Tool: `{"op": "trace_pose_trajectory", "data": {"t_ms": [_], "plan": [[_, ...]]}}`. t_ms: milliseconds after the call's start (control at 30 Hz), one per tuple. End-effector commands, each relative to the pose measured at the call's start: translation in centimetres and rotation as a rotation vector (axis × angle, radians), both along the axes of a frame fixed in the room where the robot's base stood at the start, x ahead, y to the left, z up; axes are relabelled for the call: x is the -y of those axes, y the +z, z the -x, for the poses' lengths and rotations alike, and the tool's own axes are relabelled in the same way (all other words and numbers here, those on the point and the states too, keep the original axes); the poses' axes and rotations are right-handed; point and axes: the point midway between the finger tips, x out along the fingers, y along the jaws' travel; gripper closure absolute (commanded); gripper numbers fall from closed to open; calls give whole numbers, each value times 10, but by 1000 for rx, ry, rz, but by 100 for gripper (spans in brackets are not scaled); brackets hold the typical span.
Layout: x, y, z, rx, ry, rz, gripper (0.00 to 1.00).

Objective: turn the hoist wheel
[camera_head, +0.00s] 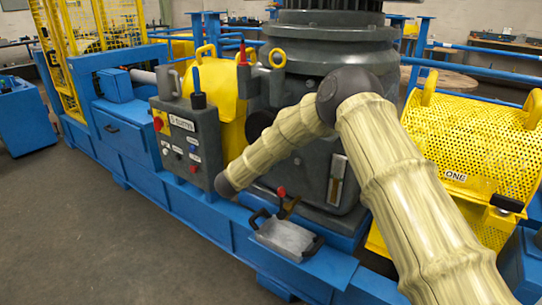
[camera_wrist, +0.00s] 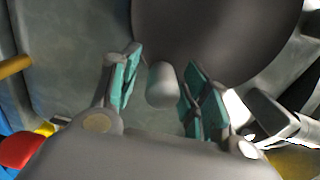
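In the wrist view a large dark round disc (camera_wrist: 215,35), which looks like the hoist wheel, fills the top middle. A small grey rounded knob (camera_wrist: 162,85) shows at its lower left edge. My gripper (camera_wrist: 163,88) has its two teal-padded fingers apart, with the knob between them. A gap shows on the knob's left; the right pad looks close to it, and contact cannot be told. In the head view a black round part (camera_head: 259,124) on the grey machine shows just behind my forearm and may be the same wheel. My gripper does not show there.
A control box (camera_head: 188,143) with buttons stands left of my forearm. A yellow perforated guard (camera_head: 472,140) is at the right. A grey plate with black handles (camera_head: 286,238) lies on the blue frame below. Open floor (camera_head: 90,220) is at the lower left.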

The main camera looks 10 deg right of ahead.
Motion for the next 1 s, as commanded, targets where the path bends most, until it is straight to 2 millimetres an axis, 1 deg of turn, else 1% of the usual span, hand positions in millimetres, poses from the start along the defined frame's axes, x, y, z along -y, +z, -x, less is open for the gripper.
{"op": "trace_pose_trajectory", "data": {"t_ms": [200,367,700,800,1000], "plan": [[-1,1,1,1,0,1,54],[-12,0,11,0,2,0,54],[-55,1,55,1,2,1,54],[-65,0,66,0,1,0,54],[-80,0,81,0,1,0,54]]}}
